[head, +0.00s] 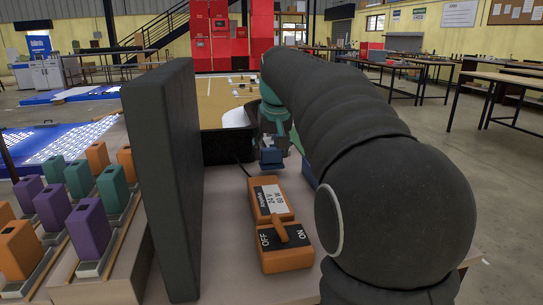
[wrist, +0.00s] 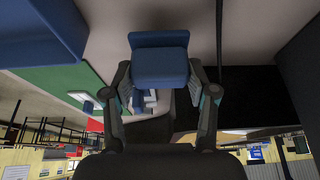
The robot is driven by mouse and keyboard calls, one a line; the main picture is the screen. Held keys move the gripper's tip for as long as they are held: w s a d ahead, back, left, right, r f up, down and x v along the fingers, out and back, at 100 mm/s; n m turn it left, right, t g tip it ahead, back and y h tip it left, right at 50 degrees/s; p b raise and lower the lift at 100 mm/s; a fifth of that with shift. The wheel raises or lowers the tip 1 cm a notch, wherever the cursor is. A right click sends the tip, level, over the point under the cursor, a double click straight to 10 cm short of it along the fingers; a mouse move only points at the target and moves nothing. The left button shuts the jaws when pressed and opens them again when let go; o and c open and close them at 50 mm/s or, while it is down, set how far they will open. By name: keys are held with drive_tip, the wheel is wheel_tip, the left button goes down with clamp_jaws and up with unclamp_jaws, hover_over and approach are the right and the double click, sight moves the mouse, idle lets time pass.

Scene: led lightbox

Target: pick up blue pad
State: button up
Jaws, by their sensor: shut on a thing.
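The blue pad (wrist: 160,58) is a small block held between the two fingertips of my gripper (wrist: 161,82) in the wrist view. In the head view the blue pad (head: 271,158) hangs at the lower end of my gripper (head: 273,138), above the grey table top and behind the orange power unit. The fingers touch its two sides. My arm hides part of the area to the right. I cannot tell how high the pad is above the table.
An orange power unit (head: 272,200) with an OFF/ON switch stands in front of the pad. A tall black panel (head: 164,180) rises at left. Beyond it stand several orange, purple and green blocks. A larger blue object (wrist: 42,30) shows in the wrist view, beside a green surface (wrist: 55,92).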

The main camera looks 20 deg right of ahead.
drive_tip(key=r, duration=0.1)
drive_tip(key=d+r, duration=0.1)
drive_tip(key=r, duration=0.1)
drive_tip(key=shift+s+d+r+p, duration=0.1)
drive_tip(key=shift+d+p, duration=0.05)
drive_tip(key=shift+p, duration=0.15)
drive_tip(key=s+d+r+p, duration=0.1)
drive_tip(key=s+d+r, duration=0.1)
drive_tip(key=d+r, duration=0.4)
drive_tip(key=d, duration=0.4)
drive_tip(key=shift+s, duration=0.35)
drive_tip(key=o, duration=0.6)
drive_tip(key=c, duration=0.4)
drive_tip(key=shift+c, duration=0.2)
drive_tip(key=shift+s, duration=0.1)
